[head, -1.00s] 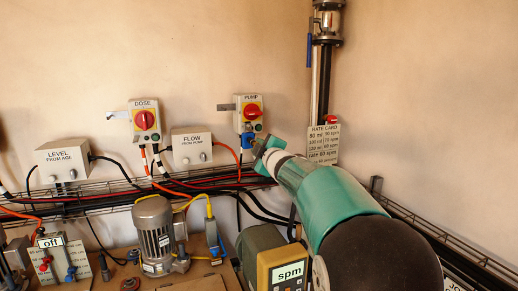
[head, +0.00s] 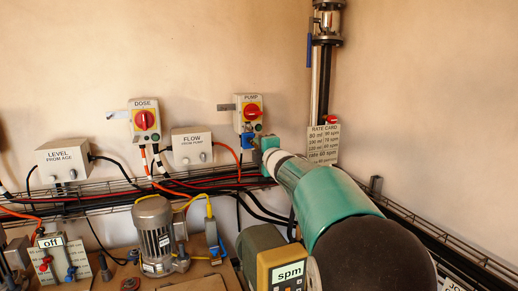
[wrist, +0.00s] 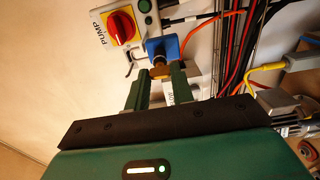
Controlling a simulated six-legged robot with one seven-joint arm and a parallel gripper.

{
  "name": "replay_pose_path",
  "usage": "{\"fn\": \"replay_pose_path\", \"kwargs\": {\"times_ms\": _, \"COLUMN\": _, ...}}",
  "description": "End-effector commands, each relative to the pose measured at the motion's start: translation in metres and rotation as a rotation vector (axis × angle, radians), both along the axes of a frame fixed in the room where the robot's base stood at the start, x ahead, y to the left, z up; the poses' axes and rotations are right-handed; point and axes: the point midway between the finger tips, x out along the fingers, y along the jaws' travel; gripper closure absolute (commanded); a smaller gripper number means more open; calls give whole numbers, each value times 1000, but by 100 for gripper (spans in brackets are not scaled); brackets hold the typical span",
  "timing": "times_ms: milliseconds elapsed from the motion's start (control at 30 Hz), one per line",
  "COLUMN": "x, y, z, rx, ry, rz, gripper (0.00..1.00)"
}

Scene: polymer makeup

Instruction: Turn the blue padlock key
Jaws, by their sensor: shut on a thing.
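The blue padlock (head: 247,142) hangs below the red and yellow switch of the PUMP box (head: 249,113) in the head view. In the wrist view the padlock (wrist: 161,46) is at top centre, with a brass-coloured key (wrist: 160,72) at its lower side. My gripper (wrist: 158,77) reaches up to the key, with one green finger on each side, and is shut on it. In the head view my gripper (head: 262,146) is just right of the padlock, and the key is too small to make out there.
Cables and a wire tray (head: 200,190) run along the wall below the boxes. The FLOW box (head: 192,147) and DOSE box (head: 144,121) are to the left. The rate card (head: 323,145) hangs close to the right of my arm. A grey motor (head: 157,236) stands below.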

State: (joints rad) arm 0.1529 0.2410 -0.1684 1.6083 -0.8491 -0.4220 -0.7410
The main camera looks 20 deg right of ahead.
Motion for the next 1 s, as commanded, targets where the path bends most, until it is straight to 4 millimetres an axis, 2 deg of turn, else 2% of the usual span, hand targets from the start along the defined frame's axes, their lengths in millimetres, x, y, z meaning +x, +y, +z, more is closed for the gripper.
{"fn": "replay_pose_path", "kwargs": {"times_ms": 267, "x": 0, "y": 0, "z": 0, "rx": -1, "ry": 1, "rz": -1, "gripper": 99}}
{"fn": "replay_pose_path", "kwargs": {"times_ms": 300, "x": 0, "y": 0, "z": 0, "rx": -1, "ry": 1, "rz": -1, "gripper": 71}}
{"fn": "replay_pose_path", "kwargs": {"times_ms": 400, "x": 0, "y": 0, "z": 0, "rx": 0, "ry": 0, "rz": -1, "gripper": 54}}
{"fn": "replay_pose_path", "kwargs": {"times_ms": 767, "x": -5, "y": 0, "z": 0, "rx": 1, "ry": 0, "rz": -1, "gripper": 54}}
{"fn": "replay_pose_path", "kwargs": {"times_ms": 867, "x": -15, "y": -1, "z": 1, "rx": 1, "ry": 0, "rz": -1, "gripper": 54}}
{"fn": "replay_pose_path", "kwargs": {"times_ms": 1000, "x": -40, "y": -1, "z": 1, "rx": 1, "ry": -1, "rz": -1, "gripper": 54}}
